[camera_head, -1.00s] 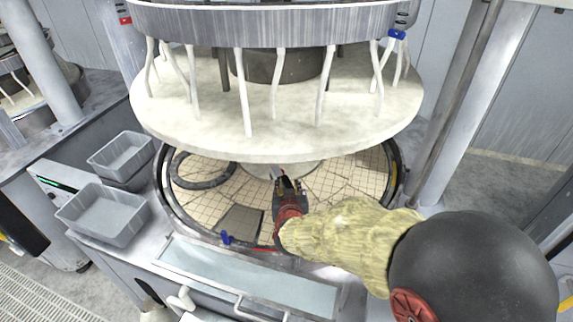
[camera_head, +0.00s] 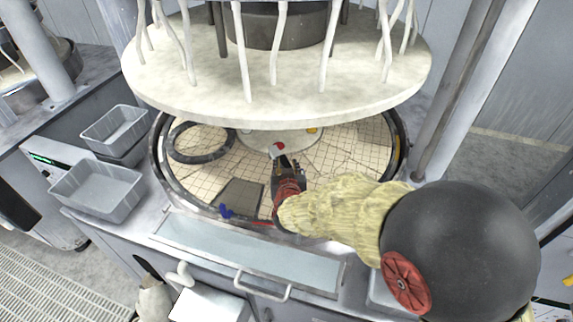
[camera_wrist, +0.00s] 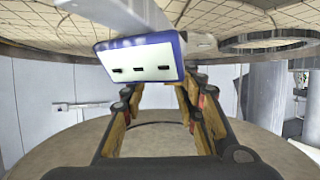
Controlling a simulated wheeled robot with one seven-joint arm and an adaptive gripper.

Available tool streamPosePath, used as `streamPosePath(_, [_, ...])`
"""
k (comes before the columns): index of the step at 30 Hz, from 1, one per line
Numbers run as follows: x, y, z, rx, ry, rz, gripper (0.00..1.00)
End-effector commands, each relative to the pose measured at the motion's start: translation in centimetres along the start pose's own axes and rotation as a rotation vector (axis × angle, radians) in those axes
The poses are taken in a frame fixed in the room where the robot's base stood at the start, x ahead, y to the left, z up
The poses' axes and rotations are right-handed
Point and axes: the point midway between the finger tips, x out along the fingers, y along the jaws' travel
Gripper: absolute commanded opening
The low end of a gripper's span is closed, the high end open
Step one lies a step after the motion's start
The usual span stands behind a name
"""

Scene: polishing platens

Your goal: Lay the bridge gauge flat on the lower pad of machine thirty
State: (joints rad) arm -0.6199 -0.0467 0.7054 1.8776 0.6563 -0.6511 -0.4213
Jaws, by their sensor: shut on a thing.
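The lower pad (camera_head: 335,160) is a round, cream, gridded surface under the raised upper platen (camera_head: 280,95). My gripper (camera_head: 281,158) reaches in over its front part, below the platen's edge. In the wrist view my gripper (camera_wrist: 160,92) is shut on the bridge gauge (camera_wrist: 140,62), a pale piece with a blue-edged end face and dark slots. A grey bar runs back from it. The gridded pad appears at the top of that view, close to the gauge; contact cannot be told. In the head view only a small red and pale part shows at my fingertips. No machine number is readable.
A dark ring (camera_head: 200,142) and a dark grey slab (camera_head: 241,196) lie on the pad. A dark rim (camera_head: 398,150) surrounds it. Two grey trays (camera_head: 98,190) stand at left. A post (camera_head: 460,85) rises at right. The pad's right side looks clear.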

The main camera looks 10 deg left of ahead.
Motion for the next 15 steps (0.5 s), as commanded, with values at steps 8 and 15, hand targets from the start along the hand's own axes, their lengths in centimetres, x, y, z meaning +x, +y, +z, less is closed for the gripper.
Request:
streamPosePath(8, [0.38, -0.04, 0.61, 0.002, 0.005, 0.0, 0.0])
streamPosePath(15, [0.36, -0.04, 0.56, 0.002, 0.005, 0.0, 0.0])
